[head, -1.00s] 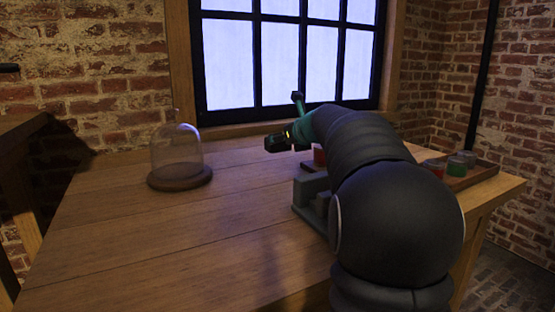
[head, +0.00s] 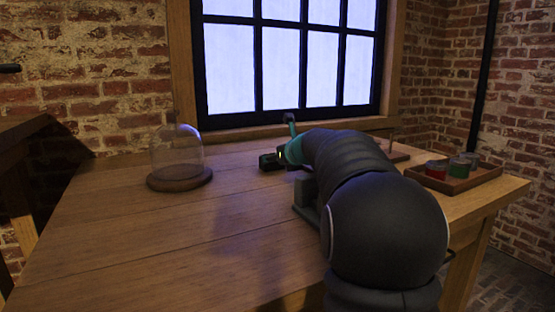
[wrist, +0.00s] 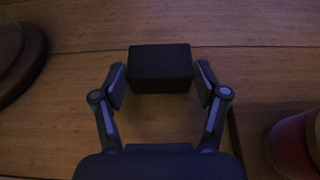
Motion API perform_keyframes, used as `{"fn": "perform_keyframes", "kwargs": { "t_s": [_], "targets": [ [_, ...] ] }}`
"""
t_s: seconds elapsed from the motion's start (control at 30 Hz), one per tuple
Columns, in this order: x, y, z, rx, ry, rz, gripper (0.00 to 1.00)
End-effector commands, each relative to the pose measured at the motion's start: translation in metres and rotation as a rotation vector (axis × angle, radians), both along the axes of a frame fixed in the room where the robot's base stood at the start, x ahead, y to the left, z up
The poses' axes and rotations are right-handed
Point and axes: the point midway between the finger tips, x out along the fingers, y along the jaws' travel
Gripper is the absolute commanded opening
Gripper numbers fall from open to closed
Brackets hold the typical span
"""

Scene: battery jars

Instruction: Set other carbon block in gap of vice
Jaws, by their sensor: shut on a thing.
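My gripper (wrist: 160,85) is shut on a black carbon block (wrist: 160,60), one finger on each side, in the wrist view. The wooden table top lies below the block. I cannot tell how far above the table it is. In the head view my gripper (head: 272,161) is low over the far middle of the table, left of and beyond the vice. The grey-green vice (head: 306,190) shows only in part; my arm hides the rest of it and its gap.
A glass dome on a round wooden base (head: 180,182) stands to the left. A wooden tray (head: 470,182) with red and green jars is at the right. A red object (wrist: 295,145) is close on the right in the wrist view. The table's left and front are clear.

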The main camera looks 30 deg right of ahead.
Motion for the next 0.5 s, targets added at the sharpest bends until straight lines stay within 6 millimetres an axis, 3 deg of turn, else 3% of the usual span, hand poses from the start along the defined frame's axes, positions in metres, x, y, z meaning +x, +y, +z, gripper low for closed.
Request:
{"fn": "perform_keyframes", "kwargs": {
  "t_s": [0.03, 0.07, 0.13, 0.5],
  "targets": [
    [0.0000, 0.0000, -0.0022, 0.000, 0.000, 0.000, 0.29],
    [0.0000, 0.0000, -0.0016, 0.000, 0.000, 0.000, 0.80],
    [0.0000, 0.0000, -0.0015, 0.000, 0.001, 0.000, 0.97],
    [0.0001, 0.0001, 0.0004, 0.000, 0.000, 0.000, 0.97]
  ]
}}
